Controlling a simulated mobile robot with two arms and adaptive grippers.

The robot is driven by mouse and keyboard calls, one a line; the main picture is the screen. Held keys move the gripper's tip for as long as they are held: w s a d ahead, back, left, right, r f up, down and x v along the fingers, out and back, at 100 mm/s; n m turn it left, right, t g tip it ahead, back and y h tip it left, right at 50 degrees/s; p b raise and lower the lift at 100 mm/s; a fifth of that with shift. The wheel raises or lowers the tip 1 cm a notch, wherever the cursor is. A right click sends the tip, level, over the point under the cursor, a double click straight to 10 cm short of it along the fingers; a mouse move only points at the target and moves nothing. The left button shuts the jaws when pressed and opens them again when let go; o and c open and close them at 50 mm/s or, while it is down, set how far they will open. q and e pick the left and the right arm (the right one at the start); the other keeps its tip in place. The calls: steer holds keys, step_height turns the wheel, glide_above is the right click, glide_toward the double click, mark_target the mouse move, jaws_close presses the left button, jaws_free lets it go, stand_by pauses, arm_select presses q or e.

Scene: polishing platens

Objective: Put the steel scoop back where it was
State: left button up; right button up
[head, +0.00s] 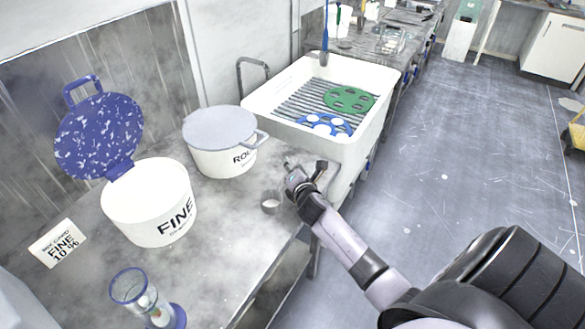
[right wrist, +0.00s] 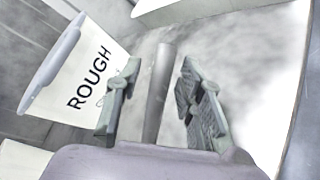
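The steel scoop (head: 271,203), a small grey cup, sits on the grey bench near its front edge, just left of my right gripper (head: 305,174). In the right wrist view, a smooth grey bar, apparently the scoop's handle (right wrist: 159,90), runs between the fingers of my right gripper (right wrist: 160,98). The fingers are spread, with a visible gap to the bar on the right side. In the head view the wrist hides part of the scoop. My left gripper is not in view.
A white FINE tub (head: 140,205) stands open, its speckled blue lid (head: 98,135) raised. A closed ROUGH tub (head: 222,160) stands behind the scoop. A white sink (head: 345,150) holds green and blue discs. An hourglass (head: 128,287) and a FINE card (head: 58,243) are at left.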

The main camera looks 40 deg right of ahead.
steer(key=shift+r, duration=0.1)
steer(key=v, duration=1.2)
steer(key=shift+b, duration=0.3)
steer(key=shift+r, duration=0.1)
